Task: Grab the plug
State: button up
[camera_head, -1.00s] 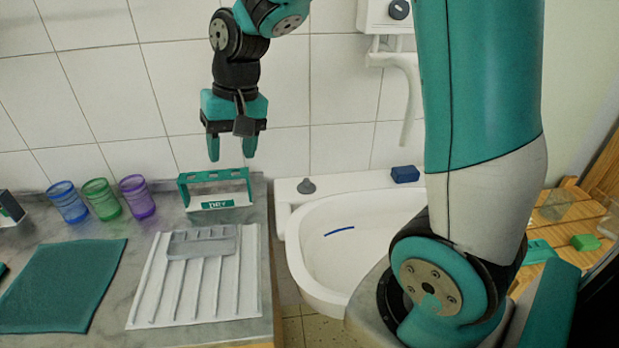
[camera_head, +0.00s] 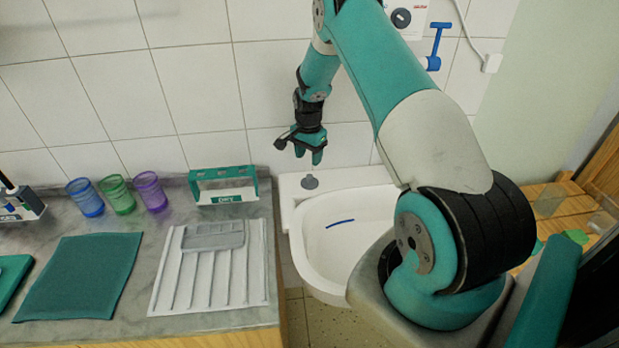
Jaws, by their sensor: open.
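The plug (camera_head: 310,182) is a small grey stopper with a knob, standing on the rear left ledge of the white sink (camera_head: 301,230). My gripper (camera_head: 308,156) is directly above it in the picture, pointing down, with its teal fingers apart and nothing between them. A small gap shows between the fingertips and the plug. I cannot tell the exact depth between them.
Left of the sink, the grey counter holds a green rack marked DRY (camera_head: 224,186), a white draining tray (camera_head: 160,285), several coloured cups (camera_head: 118,195) and a teal mat (camera_head: 80,275). A blue strip (camera_head: 340,223) lies in the basin. The tiled wall is close behind.

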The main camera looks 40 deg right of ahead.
aim_at(310, 175)
notch_tip(310, 175, down, 3)
jog(key=shift+r+p, duration=0.1)
jog(key=shift+p, duration=0.2)
jog(key=shift+s+a+f+p, duration=0.15)
jog(key=shift+f+p, duration=0.55)
jog(key=shift+f, duration=0.65)
jog(key=shift+s+d+f+p, duration=0.15)
jog(key=shift+f+p, duration=0.5)
jog(key=shift+f, duration=0.65)
jog(key=shift+a, duration=0.15)
grip_shut()
jog(key=shift+r, duration=0.1)
